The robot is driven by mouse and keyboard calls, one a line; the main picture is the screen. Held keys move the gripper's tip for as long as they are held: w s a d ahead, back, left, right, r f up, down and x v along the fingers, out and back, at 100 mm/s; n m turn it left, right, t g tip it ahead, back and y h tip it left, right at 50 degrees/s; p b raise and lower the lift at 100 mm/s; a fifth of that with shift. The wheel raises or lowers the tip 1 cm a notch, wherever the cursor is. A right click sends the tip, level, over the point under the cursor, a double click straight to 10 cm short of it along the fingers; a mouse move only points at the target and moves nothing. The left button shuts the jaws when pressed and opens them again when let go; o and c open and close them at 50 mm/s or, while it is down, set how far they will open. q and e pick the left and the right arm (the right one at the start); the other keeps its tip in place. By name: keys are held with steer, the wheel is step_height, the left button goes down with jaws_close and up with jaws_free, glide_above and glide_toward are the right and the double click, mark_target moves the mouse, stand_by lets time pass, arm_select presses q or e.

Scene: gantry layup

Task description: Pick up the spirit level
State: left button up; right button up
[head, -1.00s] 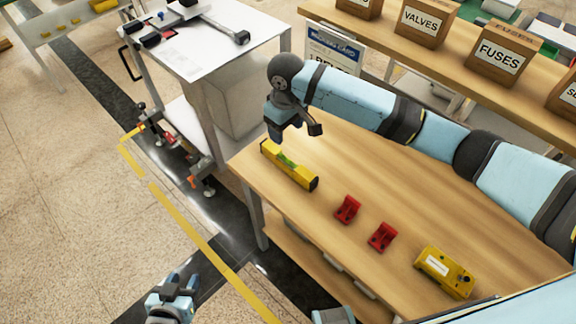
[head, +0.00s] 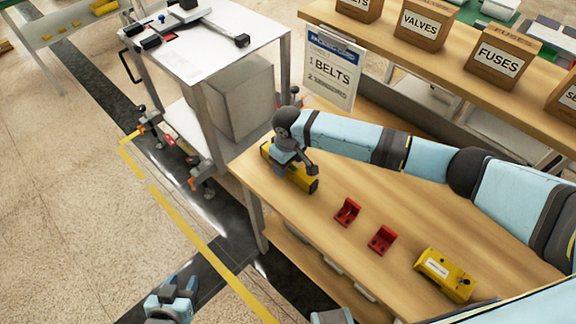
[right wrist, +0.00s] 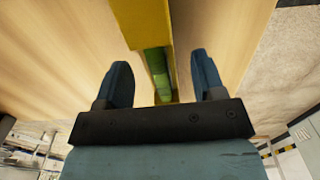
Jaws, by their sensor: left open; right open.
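The yellow spirit level (head: 306,184) lies on the wooden workbench (head: 330,245) near its left end. My right gripper (head: 298,170) is over the middle of the level and hides much of it in the head view. In the right wrist view the level (right wrist: 145,28) with its green vial (right wrist: 157,68) runs between the two open fingers of the right gripper (right wrist: 165,82), with a gap on each side. My left gripper (head: 178,290) is open and empty over the floor at the lower left.
Two red brackets (head: 347,212) (head: 382,240) and a yellow device (head: 445,273) lie to the right on the bench. A shelf behind holds labelled boxes (head: 499,64). A white-topped cart (head: 200,50) stands beyond the bench's left end.

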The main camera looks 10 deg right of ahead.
steer(key=shift+f, duration=0.2)
steer(key=c, duration=1)
steer(key=shift+c, duration=0.6)
steer(key=shift+r, duration=0.15)
